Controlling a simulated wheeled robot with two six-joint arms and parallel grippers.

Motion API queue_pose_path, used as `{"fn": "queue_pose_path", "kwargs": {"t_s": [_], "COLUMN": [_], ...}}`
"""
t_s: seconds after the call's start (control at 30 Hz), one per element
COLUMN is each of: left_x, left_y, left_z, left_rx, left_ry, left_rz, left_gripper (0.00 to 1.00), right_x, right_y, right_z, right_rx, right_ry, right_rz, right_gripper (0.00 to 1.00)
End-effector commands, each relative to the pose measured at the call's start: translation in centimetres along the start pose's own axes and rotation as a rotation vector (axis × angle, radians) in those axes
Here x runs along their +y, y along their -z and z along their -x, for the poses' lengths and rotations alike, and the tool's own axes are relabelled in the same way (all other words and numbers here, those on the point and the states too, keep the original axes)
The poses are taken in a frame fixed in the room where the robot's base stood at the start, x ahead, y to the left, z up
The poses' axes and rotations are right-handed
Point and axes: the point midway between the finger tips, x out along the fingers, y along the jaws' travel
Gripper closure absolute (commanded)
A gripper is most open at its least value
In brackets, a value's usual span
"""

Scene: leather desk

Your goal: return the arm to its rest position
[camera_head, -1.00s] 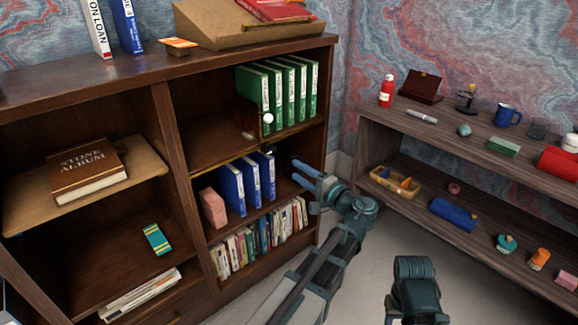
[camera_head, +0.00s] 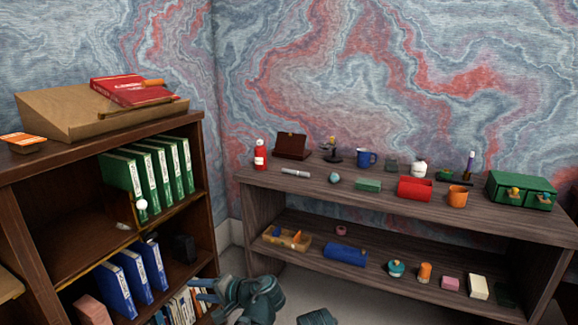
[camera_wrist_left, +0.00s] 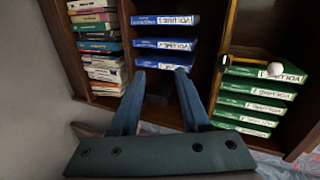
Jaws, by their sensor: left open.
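My left gripper (camera_head: 202,290) is in front of the dark wooden bookcase (camera_head: 208,235), low near its right side. Its two blue fingers are apart and nothing is between them in the head view. In the left wrist view the open fingers (camera_wrist_left: 161,80) point towards the shelves. A black block (camera_head: 184,247) stands on the middle shelf, right of the blue binders (camera_head: 133,275). In the wrist view the block (camera_wrist_left: 158,92) shows beyond and between the fingers, seemingly apart from them. A teal piece of my own body shows at the bottom edge. My right gripper is not visible.
Green binders (camera_head: 150,170) stand on the upper shelf, beside a small door with a white knob (camera_head: 141,204). Books (camera_head: 185,305) fill the low shelf. A grey-brown shelf unit (camera_head: 400,205) with many small items stands at the right. Open floor lies between the two units.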

Motion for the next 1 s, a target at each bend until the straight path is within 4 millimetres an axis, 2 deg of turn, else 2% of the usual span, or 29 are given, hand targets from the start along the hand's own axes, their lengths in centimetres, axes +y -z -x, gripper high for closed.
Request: {"fn": "queue_pose_path", "kwargs": {"t_s": [0.03,0.1,0.2,0.3,0.4,0.6,0.63,0.7,0.87,1.0], "left_x": [2.6,6.5,11.2,14.7,17.3,20.9,21.3,18.9,15.9,12.7], "left_y": [-1.3,-2.6,-4.3,-5.8,-7.0,-9.4,-9.8,-9.3,-9.1,-8.8], "left_z": [1.0,2.6,5.4,8.4,11.3,17.0,17.9,18.6,19.7,20.9], "left_rx": [-0.007,-0.023,-0.045,-0.063,-0.079,-0.103,-0.107,-0.108,-0.108,-0.108], "left_ry": [-0.109,-0.271,-0.486,-0.662,-0.811,-1.066,-1.103,-1.096,-1.094,-1.094], "left_rz": [0.007,0.013,0.010,-0.002,-0.018,-0.059,-0.067,-0.063,-0.062,-0.061], "left_gripper": [0.54,0.54,0.54,0.54,0.54,0.54,0.54,0.54,0.54,0.54], "right_x": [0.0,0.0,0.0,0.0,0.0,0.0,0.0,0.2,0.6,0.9], "right_y": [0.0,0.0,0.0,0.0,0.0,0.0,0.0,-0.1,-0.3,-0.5], "right_z": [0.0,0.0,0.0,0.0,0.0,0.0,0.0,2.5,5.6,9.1], "right_rx": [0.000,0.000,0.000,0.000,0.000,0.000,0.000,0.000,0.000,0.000], "right_ry": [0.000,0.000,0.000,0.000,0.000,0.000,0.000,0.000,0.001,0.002], "right_rz": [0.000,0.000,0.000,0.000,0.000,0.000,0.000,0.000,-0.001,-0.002], "right_gripper": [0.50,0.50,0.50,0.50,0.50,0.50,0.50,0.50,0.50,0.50]}}
